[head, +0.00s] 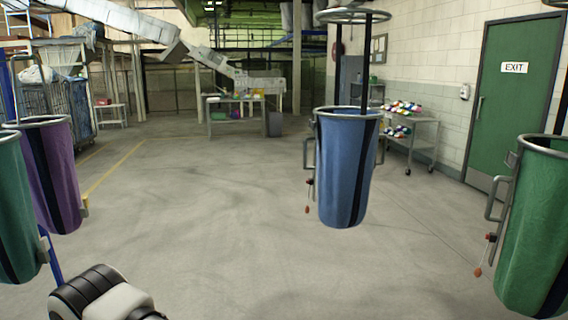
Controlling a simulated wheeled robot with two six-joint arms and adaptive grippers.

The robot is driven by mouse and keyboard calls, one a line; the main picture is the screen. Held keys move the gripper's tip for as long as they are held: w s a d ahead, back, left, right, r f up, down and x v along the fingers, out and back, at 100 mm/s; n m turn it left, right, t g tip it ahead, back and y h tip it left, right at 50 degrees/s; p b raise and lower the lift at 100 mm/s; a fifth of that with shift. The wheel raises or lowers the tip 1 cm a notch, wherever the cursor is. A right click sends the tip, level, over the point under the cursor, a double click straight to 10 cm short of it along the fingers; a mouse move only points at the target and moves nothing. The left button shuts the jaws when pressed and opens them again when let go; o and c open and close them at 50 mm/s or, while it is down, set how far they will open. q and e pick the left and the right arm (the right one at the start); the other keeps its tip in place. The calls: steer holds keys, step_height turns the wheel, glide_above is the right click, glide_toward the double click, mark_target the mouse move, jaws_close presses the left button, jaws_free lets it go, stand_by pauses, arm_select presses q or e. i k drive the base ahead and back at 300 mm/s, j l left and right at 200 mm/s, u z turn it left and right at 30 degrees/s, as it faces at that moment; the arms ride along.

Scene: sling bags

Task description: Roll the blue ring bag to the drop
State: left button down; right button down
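The blue ring bag (337,170) hangs upright right of centre in the head view, clear of the floor. Dark straps join its metal rim to a metal ring (353,15) above. A metal handle (308,155) sticks out on its left side, and a cord with a small red end (307,210) hangs below it. A black and white link of my arm shows at the bottom left, well apart from the blue bag. Neither gripper shows. The drop cannot be made out.
A purple bag (55,175) and a green bag (12,215) hang at the left. Another green bag (535,230) hangs at the right edge. A cart with colourful items (420,135) stands behind by the green exit door (520,100). The middle floor (210,210) is clear.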

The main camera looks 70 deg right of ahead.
mark_target(346, 138)
steer(key=z, duration=2.45)
steer(key=i+j+z, duration=0.25)
steer(key=z, duration=0.2)
steer(key=i+j+z, duration=0.45)
